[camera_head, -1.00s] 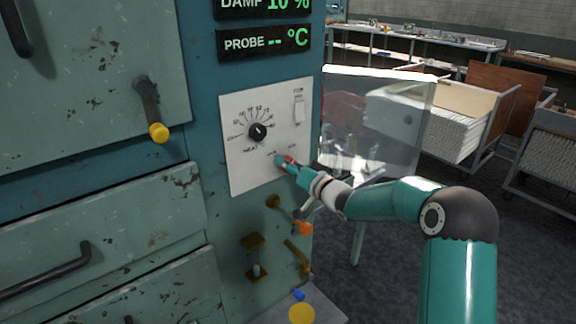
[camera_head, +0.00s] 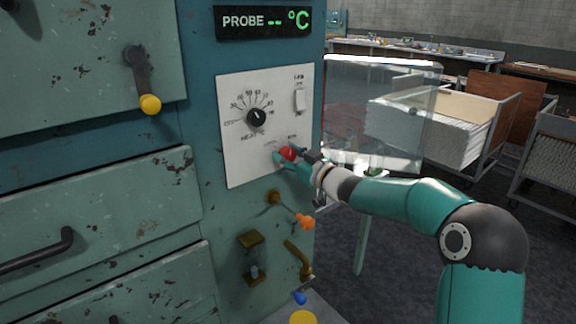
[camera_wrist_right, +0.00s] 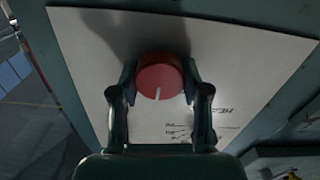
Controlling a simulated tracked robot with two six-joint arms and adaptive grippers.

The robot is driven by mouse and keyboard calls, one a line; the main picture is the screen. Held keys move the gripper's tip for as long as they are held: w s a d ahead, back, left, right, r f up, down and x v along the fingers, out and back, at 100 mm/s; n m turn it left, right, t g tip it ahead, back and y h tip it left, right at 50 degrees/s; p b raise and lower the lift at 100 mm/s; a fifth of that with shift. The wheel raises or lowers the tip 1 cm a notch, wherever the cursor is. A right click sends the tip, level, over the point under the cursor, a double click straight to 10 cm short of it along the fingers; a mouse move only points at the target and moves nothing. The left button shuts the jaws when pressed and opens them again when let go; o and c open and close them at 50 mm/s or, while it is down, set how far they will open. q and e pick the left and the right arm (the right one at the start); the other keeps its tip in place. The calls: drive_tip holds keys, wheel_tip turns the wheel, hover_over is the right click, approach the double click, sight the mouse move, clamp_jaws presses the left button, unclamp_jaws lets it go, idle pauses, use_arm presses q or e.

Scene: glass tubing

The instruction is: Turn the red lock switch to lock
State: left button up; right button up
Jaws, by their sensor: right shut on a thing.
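The red lock switch (camera_head: 288,153) is a round knob low on the white control panel (camera_head: 240,165). In the right wrist view the red knob (camera_wrist_right: 160,76) shows a pale pointer line near its lower edge. My right gripper (camera_head: 284,158) is at the panel with its fingers on either side of the knob. In the right wrist view the right gripper's fingers (camera_wrist_right: 160,82) are shut on the knob's left and right sides. The lettering by the knob is too small to read well. My left gripper is not in view.
A black heat dial (camera_head: 257,117) and a white rocker switch (camera_head: 300,101) sit higher on the panel. A clear open cover (camera_head: 375,115) stands out at the panel's right. Below are an orange-tipped lever (camera_head: 305,222) and brass fittings (camera_head: 250,240).

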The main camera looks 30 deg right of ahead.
drive_tip(key=n+b, duration=0.1)
drive_tip(key=n, duration=0.1)
drive_tip(key=n+b, duration=0.1)
drive_tip(key=n, duration=0.1)
drive_tip(key=shift+f+n+b, duration=0.2)
drive_tip(key=shift+n+b, duration=0.1)
drive_tip(key=shift+b, duration=0.1)
drive_tip(key=n+b, duration=0.2)
drive_tip(key=n, duration=0.2)
drive_tip(key=shift+a+n, duration=0.15)
drive_tip(key=shift+n, duration=0.25)
drive_tip(key=shift+f, duration=0.1)
drive_tip(key=o, duration=1.1)
drive_tip(key=shift+o, duration=0.2)
drive_tip(key=shift+s+r, duration=0.15)
drive_tip(key=shift+r, duration=0.05)
drive_tip(key=shift+s, duration=0.3)
drive_tip(key=s, duration=1.1)
drive_tip(key=shift+d+f, duration=0.15)
drive_tip(key=shift+d, duration=0.3)
